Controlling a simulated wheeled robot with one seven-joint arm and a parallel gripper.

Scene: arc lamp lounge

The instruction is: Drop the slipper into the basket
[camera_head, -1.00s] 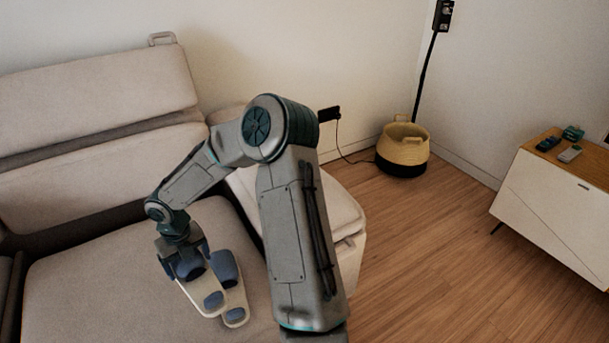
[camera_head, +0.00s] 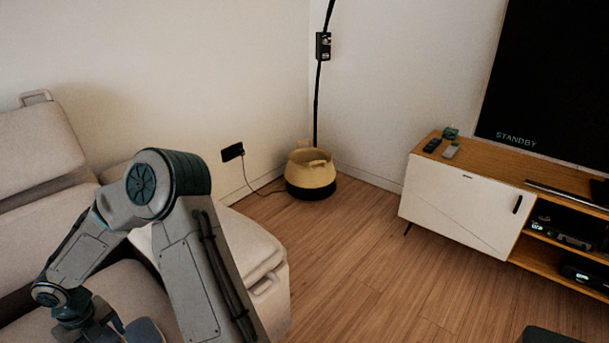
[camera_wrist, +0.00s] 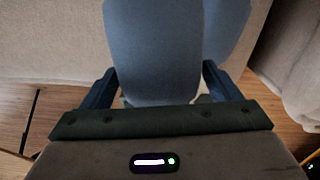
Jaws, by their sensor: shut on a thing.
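My gripper (camera_head: 85,332) is at the lower left of the head view, over the sofa seat. In the wrist view its fingers (camera_wrist: 159,88) are shut on a blue slipper (camera_wrist: 152,50), one finger on each side of it. A second blue slipper (camera_wrist: 228,28) shows just right of and partly behind the held one; I cannot tell whether they touch. In the head view a blue slipper part shows at the bottom edge, the rest cut off. The basket (camera_head: 311,172), woven tan with a black base, stands on the floor by the corner, open at the top.
The beige sofa (camera_head: 255,245) fills the left, its end near the basket. A black lamp pole (camera_head: 316,100) rises behind the basket, and a cable runs to a wall socket (camera_head: 232,152). A TV cabinet (camera_head: 455,200) holding small items stands right. Wooden floor (camera_head: 350,260) between is clear.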

